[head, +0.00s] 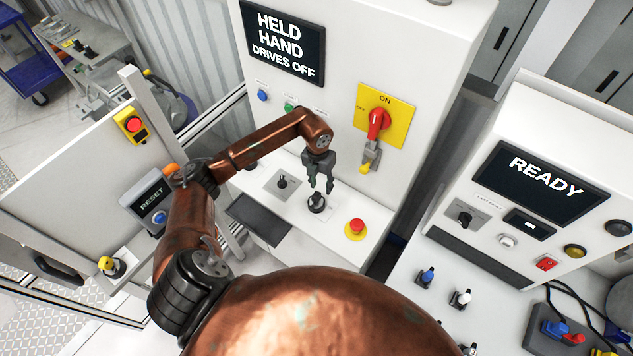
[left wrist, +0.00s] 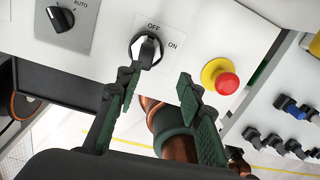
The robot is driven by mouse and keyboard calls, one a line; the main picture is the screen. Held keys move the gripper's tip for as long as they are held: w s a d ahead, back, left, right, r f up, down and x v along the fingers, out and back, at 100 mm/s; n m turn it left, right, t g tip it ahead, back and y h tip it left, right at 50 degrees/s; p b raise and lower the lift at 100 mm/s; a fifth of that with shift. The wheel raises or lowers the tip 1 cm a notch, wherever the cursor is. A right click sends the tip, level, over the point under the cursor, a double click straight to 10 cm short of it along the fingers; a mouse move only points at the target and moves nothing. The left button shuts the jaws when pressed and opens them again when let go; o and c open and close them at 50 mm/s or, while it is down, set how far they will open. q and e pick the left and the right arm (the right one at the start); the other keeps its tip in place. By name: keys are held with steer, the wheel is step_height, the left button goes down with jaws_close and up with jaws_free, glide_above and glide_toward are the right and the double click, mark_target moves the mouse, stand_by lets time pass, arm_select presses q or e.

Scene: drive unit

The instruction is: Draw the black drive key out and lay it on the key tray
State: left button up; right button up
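The black drive key (head: 316,203) stands in its switch on the sloped white console. In the left wrist view the key (left wrist: 147,52) sits in a round collar beside the OFF and ON labels. My left gripper (head: 321,190) is just above the key. In the left wrist view its fingers (left wrist: 157,82) are spread, with nothing held between them; the key lies just beyond the fingertips. A dark, flat rectangular tray (head: 259,220), seemingly the key tray, lies empty on the console, left of the key. My right gripper is not in view.
A red mushroom button (head: 357,226) on a yellow base stands right of the key. A black selector knob (head: 282,182) is to its left. Above are a red-handled switch (head: 377,122) and a screen (head: 284,40) reading HELD HAND DRIVES OFF. A READY panel (head: 540,180) stands at right.

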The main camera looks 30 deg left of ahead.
mark_target(316, 194)
arm_select(q)
steer(key=shift+a+r+y, duration=0.1)
steer(key=shift+a+y, duration=0.2)
steer(key=shift+a, duration=0.45)
steer(key=shift+s+a, duration=0.1)
steer(key=shift+a, duration=0.1)
step_height(316, 194, down, 10)
steer(key=b, duration=0.6)
steer(key=shift+c, duration=0.5)
jaws_close()
